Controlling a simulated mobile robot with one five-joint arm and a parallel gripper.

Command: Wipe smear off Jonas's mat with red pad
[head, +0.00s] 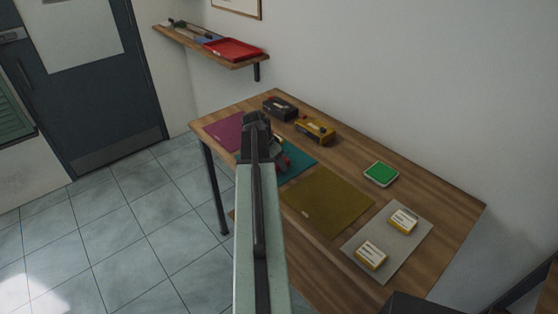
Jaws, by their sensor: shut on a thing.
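My gripper (280,155) is mostly hidden behind my own arm, low over the teal mat (299,157). It is shut on a small red thing (284,164), which appears to be the red pad; only a little of it shows. I cannot tell whether it touches the mat. A magenta mat (222,130) lies at the table's far left end, and an olive mat (328,202) lies nearer, right of the teal one. The mats' small labels are unreadable, so I cannot tell which is Jonas's. I see no clear smear; my arm hides part of the teal mat.
On the wooden table (440,200) are a dark box (281,109), a yellow box (315,131), a green-topped pad (380,173) and a grey mat (384,239) with two yellow-and-white boxes (403,221). A wall shelf (192,42) holds a red tray (233,49).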

